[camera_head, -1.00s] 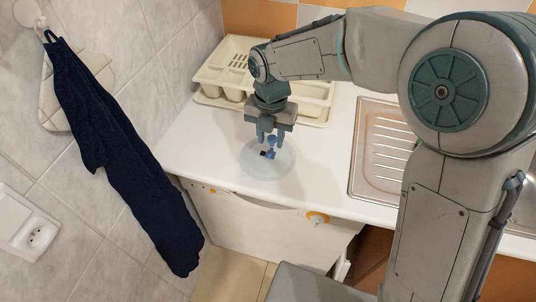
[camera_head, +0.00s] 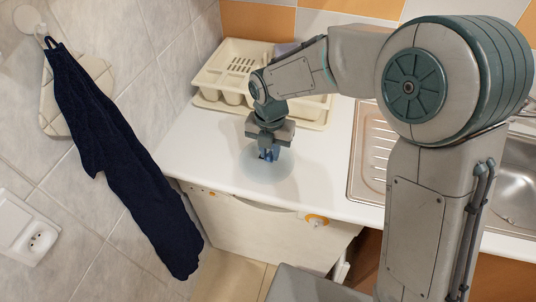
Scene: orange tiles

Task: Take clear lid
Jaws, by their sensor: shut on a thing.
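The clear lid (camera_head: 258,170) is a round, see-through disc with a faint bluish edge. It is at the white counter's front left part; whether it rests on the counter or is slightly raised I cannot tell. My gripper (camera_head: 268,155) points down over the lid's middle and is shut on it, with the blue fingers close together. The lid's knob is hidden between the fingers.
A cream dish rack (camera_head: 222,72) on a tray stands behind my gripper. A metal sink with a ribbed drainer (camera_head: 370,165) is to the right. A dark blue towel (camera_head: 120,150) hangs on the left wall. The white counter (camera_head: 200,150) is clear around the lid.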

